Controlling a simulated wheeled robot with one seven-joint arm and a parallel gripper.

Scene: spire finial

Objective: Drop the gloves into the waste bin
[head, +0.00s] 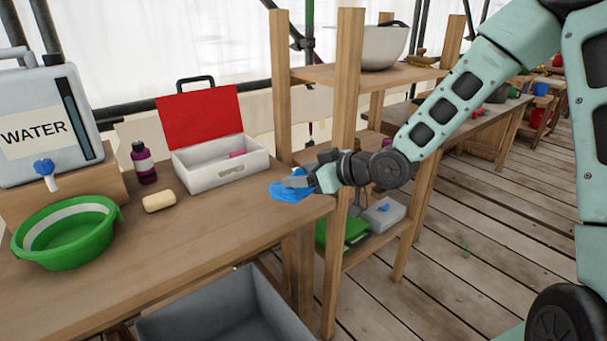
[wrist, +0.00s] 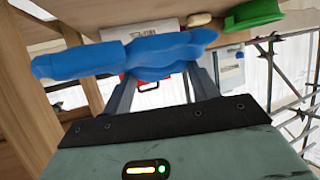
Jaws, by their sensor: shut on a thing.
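The blue gloves (head: 287,195) are at the right end of the wooden table, by the white case; I cannot tell whether they still touch the tabletop. My gripper (head: 300,181) reaches in from the right and is shut on them. In the wrist view the gloves (wrist: 125,55) lie across the fingertips of my gripper (wrist: 162,75), sticking out to both sides. A grey open-topped bin (head: 222,308) stands low at the table's front, partly cut off by the picture's bottom edge. Its visible inside looks empty.
The table (head: 195,228) holds a green basin (head: 67,250), soap (head: 159,201), a dark bottle (head: 143,163), a water canister (head: 45,125) and an open white first-aid-like case (head: 222,172) with a red lid. A wooden shelf unit (head: 345,90) stands close beside my gripper.

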